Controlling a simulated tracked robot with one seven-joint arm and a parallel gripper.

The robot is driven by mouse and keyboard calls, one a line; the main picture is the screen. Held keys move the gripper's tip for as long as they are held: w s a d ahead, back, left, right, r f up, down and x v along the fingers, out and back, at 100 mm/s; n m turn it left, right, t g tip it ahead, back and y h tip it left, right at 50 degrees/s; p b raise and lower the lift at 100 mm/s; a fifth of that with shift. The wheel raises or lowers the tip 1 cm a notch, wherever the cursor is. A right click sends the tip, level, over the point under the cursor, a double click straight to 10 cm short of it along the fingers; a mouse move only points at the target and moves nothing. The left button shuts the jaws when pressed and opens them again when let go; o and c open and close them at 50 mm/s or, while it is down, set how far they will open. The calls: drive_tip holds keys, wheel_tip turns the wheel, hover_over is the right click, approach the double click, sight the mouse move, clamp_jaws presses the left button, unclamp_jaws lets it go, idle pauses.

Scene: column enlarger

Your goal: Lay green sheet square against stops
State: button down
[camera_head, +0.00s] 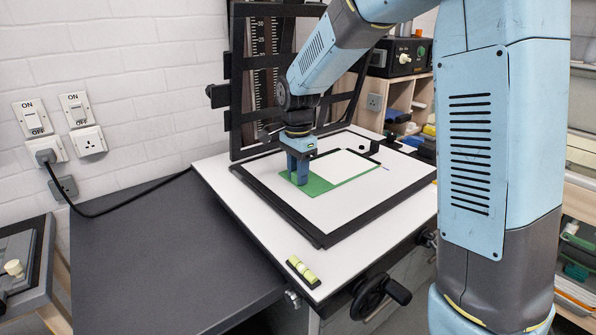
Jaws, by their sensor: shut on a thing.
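The green sheet (345,186) lies on the white bed of the black-edged easel (330,209). Green shows along its left and front sides, and a white rectangle (345,166) covers or forms the rest; I cannot tell which. My gripper (299,182) points down at the left part of the green sheet and is shut on it. The fingers hide part of that side. A small black fitting (367,148) sits at the back right of the bed, possibly a stop. I cannot tell whether the sheet touches it. Other stops are not clear.
A black hinged frame (236,105) stands raised behind the easel, close to my arm. A yellow-green level (303,271) lies on the white baseboard (250,228) near its front corner. A black handwheel (371,296) sticks out below. The dark worktop (150,255) at left is clear.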

drive_tip(key=c, duration=0.7)
unclamp_jaws()
drive_tip(key=shift+c, duration=0.2)
drive_tip(key=shift+r, duration=0.2)
drive_tip(key=shift+r, duration=3.7)
drive_tip(key=shift+r, duration=0.25)
wheel_tip(320, 180, up, 13)
drive_tip(key=shift+r, duration=0.2)
